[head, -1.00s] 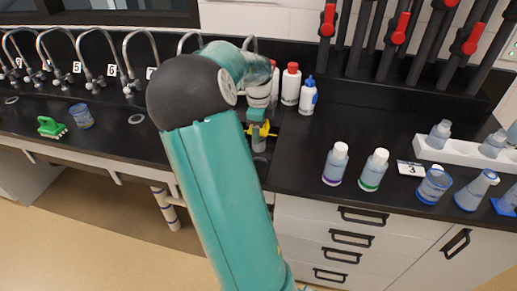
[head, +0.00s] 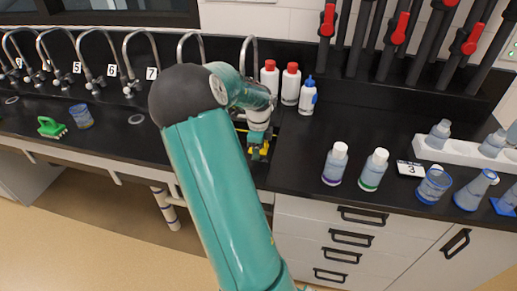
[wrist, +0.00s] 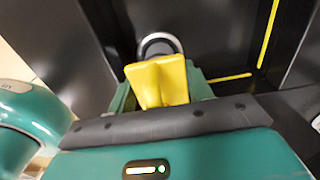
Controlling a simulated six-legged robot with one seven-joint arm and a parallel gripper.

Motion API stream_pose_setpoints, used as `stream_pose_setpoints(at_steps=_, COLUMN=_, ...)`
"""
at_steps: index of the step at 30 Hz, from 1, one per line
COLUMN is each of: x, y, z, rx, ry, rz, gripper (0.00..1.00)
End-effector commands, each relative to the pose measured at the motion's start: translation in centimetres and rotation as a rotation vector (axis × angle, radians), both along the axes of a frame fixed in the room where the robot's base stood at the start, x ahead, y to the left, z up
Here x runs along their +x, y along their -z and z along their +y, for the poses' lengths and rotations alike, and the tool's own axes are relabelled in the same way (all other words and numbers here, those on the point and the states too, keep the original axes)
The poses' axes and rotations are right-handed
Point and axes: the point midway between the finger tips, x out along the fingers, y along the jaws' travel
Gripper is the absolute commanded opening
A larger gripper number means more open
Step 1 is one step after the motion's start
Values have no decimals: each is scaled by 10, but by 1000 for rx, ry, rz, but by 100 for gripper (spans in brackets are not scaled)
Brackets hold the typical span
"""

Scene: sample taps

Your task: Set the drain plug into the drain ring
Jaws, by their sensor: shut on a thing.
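My gripper (head: 258,152) points down into the dark sink at the end of my teal arm. In the wrist view its green fingers (wrist: 201,88) are shut on a yellow winged piece, which I take for the drain plug (wrist: 158,82). A round metal ring with a dark centre, apparently the drain ring (wrist: 160,38), shows just beyond the yellow piece and is partly covered by it. I cannot tell whether the plug touches the ring. In the head view my arm and gripper hide the ring, and the plug is too small to judge its seating.
Red-capped bottles (head: 290,84) and a blue-tipped bottle (head: 308,96) stand close right of my wrist. A curved tap (head: 249,52) rises behind it. Two white-capped bottles (head: 336,163) (head: 373,169) stand further right. Yellow strips (wrist: 268,35) mark the dark surface in the wrist view.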

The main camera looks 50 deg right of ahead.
Motion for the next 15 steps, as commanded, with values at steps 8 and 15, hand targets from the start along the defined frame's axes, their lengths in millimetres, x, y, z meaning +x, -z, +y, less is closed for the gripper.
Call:
stream_pose_setpoints(at_steps=8, x=0, y=3, z=0, rx=0, ry=0, rz=0, gripper=60)
stream_pose_setpoints(at_steps=15, x=0, y=0, z=0, rx=-1, ry=0, rz=0, gripper=60)
